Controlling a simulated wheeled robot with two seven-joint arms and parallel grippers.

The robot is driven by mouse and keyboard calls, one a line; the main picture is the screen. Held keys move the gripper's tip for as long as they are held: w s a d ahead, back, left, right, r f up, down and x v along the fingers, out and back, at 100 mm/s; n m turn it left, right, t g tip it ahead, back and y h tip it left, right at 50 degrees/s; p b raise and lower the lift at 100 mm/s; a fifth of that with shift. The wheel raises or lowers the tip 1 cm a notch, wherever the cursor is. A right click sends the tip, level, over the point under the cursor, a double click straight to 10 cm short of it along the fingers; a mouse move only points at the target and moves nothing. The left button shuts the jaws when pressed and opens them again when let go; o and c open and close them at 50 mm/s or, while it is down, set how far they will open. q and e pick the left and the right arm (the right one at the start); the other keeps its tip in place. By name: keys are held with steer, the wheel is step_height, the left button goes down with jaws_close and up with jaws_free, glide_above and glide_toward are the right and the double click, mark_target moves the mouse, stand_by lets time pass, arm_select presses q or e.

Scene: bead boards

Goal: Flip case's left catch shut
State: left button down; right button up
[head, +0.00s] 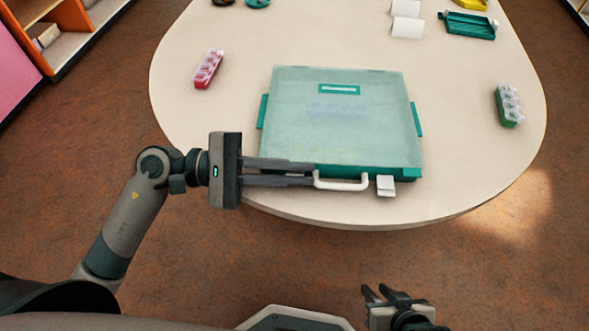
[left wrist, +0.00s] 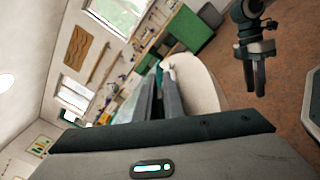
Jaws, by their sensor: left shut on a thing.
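The case (head: 350,140) lies flat near the table's front edge, its translucent teal lid down. Its white handle (head: 342,186) is at the front side. The white right catch (head: 386,186) shows right of the handle; I cannot tell whether it is fastened. My left gripper (head: 312,174) reaches in from the left along the front side, its fingertips beside the handle's left end. They cover the spot of the left catch, which is hidden; the gripper is closed on it. My right gripper (head: 382,293) is open and empty, away from the table; it also shows in the left wrist view (left wrist: 256,92).
A red-based bead box (head: 208,69) stands left of the case, a green-based one (head: 508,106) at the right. A teal tray (head: 468,25) and white cards (head: 407,20) are at the back.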

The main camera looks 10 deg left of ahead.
arm_select(q)
steer(key=n, duration=0.2)
steer(key=w+n, duration=0.1)
steer(key=shift+a+r, duration=0.1)
steer(key=shift+r, duration=0.2)
steer(key=shift+w+r+n+p, duration=0.15)
steer(key=shift+n+p, duration=0.2)
steer(key=shift+n, duration=0.25)
arm_select(e)
steer(key=shift+s+d+f+g, duration=0.15)
steer(key=shift+s+d+g, duration=0.15)
steer(key=shift+d, duration=0.2)
steer(key=shift+a, duration=0.1)
arm_select(q)
steer(key=c, duration=1.8)
jaws_free()
steer(key=shift+c, duration=0.2)
